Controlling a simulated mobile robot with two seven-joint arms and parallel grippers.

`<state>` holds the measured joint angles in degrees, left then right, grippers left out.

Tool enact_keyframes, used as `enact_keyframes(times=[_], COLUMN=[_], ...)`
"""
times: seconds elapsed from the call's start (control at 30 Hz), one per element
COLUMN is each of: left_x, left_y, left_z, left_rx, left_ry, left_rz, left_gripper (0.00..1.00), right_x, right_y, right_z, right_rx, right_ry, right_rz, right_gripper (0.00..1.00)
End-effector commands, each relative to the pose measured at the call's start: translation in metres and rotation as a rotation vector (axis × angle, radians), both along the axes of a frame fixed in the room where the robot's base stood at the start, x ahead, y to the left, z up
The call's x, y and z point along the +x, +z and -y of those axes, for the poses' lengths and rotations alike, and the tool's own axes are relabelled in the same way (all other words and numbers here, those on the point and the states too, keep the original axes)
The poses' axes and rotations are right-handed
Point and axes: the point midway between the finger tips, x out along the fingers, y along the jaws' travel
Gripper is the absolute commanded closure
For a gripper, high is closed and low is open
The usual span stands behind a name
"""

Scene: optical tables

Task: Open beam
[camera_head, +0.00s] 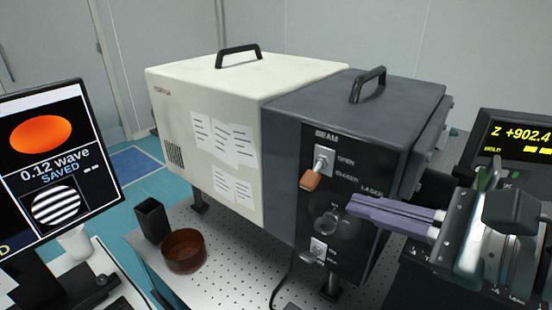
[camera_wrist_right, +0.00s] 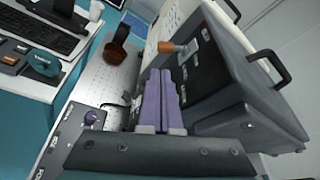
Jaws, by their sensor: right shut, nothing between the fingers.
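The beam lever (camera_head: 311,179) has an orange tip and hangs down from a metal plate under the word BEAM on the dark front panel (camera_head: 345,160). An OPEN label is beside the upper part of the plate, with another label lower down. In the right wrist view the orange lever tip (camera_wrist_right: 166,47) lies beyond my fingertips. My right gripper (camera_head: 352,206) has purple fingers and is shut and empty. It is in front of the panel, right of and a little below the lever, apart from it. The purple fingers also show in the right wrist view (camera_wrist_right: 160,76). My left gripper is out of view.
A round knob (camera_head: 327,224) and a small lower switch (camera_head: 316,251) are on the same panel. A cream housing (camera_head: 205,130) adjoins on the left. A brown bowl (camera_head: 184,251) and a black holder (camera_head: 152,219) stand on the perforated table. Screens are at both sides.

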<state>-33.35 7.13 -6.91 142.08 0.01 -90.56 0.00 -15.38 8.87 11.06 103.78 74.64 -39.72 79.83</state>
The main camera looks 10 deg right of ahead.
Motion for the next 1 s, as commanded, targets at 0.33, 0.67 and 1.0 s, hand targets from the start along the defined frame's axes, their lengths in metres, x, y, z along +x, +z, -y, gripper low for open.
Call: enact_keyframes(times=[0.33, 0.67, 1.0], left_x=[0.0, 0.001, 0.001], left_y=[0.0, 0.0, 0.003], left_z=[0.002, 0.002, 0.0], left_rx=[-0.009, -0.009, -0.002], left_ry=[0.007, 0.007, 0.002], left_rz=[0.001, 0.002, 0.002], left_gripper=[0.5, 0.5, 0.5], right_x=[0.05, 0.06, 0.06], right_y=[-0.017, -0.021, -0.019], right_z=[-0.026, -0.032, -0.032], right_rx=[0.0, -0.001, 0.009], right_ry=[-0.002, 0.0, 0.0], right_rz=[0.001, 0.0, -0.008], right_gripper=[1.0, 1.0, 1.0])
